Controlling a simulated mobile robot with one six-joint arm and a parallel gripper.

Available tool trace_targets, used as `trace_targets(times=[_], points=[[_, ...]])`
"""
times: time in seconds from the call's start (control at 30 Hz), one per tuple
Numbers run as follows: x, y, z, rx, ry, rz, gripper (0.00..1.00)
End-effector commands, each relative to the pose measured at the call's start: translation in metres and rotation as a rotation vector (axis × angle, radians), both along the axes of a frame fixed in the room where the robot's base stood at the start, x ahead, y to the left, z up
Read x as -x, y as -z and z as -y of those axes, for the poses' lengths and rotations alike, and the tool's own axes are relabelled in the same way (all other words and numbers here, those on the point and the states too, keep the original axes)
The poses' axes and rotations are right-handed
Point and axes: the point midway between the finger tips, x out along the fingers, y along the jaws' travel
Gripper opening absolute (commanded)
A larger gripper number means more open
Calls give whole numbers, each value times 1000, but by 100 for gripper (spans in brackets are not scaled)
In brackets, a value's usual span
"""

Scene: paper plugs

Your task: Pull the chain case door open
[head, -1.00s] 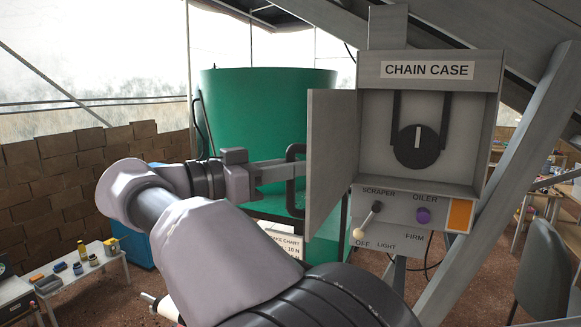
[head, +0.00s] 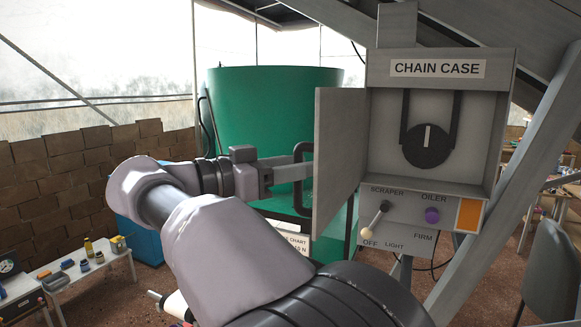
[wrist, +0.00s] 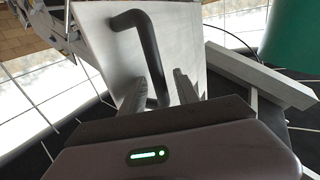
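The chain case (head: 440,68) is a grey metal box on the right, and its inside is exposed, with a dark round dial (head: 426,146) within. Its grey door (head: 340,150) stands wide open, swung out from the case's left edge. A black bar handle (head: 302,190) is on the door's outer face; it also shows in the wrist view (wrist: 150,60). My gripper (head: 285,170) reaches the handle from the left. In the wrist view my gripper's two fingers (wrist: 160,90) stand apart on either side of the handle's bar, with gaps visible. Contact is not clear.
Below the case is a panel with a scraper lever (head: 377,217) and a purple oiler knob (head: 432,215). A green tank (head: 275,110) stands behind my gripper. A slanted grey beam (head: 500,220) and a chair (head: 550,265) are at right. A small table (head: 95,265) is at left.

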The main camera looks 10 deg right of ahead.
Motion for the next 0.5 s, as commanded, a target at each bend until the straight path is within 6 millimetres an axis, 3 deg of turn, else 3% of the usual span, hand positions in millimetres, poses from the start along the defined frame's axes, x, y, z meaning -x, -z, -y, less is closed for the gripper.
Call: trace_targets(times=[0.17,0.27,0.5], points=[[1,-1,-4,1,-1,-1,38],[5,-4,-18,1,-3,-2,38],[28,-14,-82,4,-5,-4,38]])
